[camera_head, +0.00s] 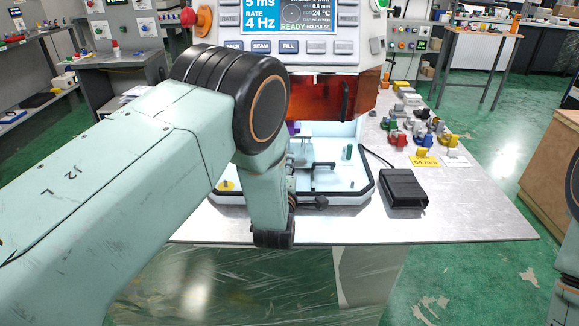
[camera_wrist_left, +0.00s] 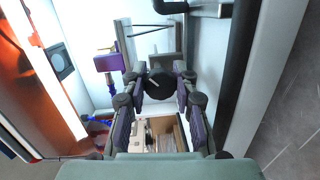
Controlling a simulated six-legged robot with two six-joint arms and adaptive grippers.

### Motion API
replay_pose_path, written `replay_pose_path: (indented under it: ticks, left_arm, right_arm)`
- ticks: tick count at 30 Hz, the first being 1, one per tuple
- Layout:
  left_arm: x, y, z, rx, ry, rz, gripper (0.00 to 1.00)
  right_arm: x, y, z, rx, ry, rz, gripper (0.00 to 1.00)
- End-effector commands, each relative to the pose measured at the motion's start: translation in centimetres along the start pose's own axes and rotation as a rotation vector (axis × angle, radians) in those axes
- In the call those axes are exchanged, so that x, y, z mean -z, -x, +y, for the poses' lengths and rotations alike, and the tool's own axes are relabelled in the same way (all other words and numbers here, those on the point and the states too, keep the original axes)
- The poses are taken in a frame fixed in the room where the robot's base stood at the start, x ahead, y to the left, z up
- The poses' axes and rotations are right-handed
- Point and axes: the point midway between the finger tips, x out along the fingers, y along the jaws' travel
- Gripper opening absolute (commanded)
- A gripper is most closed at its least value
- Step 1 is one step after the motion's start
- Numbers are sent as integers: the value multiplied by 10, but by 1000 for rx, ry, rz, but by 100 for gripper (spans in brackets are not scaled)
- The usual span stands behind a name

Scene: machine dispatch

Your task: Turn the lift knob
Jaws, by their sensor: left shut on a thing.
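The lift knob (camera_wrist_left: 159,86) is a round black knob with a pale line on its face, in the middle of the left wrist view. My left gripper (camera_wrist_left: 158,78) has its two dark fingers on either side of it, shut on it. My right gripper is not in view.
The machine's white tray (camera_head: 340,193) with black rails lies open below a raised orange window (camera_head: 318,95). A black box (camera_head: 404,189) stands to its right on the table (camera_head: 460,218). Several small coloured parts and a yellow card (camera_head: 425,161) lie farther back. The table's front right is clear.

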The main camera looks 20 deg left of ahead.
Motion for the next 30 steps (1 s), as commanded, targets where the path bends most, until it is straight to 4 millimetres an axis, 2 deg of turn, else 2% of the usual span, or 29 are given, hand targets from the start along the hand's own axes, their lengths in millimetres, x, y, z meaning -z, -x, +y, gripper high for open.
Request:
replay_pose_path:
  ticks: [12, 30]
  left_arm:
    - [3, 0, -1, 32, -224, 22, 0]
    - [3, 0, -1, 36, -272, 27, 0]
  right_arm:
    - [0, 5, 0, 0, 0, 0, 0]
    - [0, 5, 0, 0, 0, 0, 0]
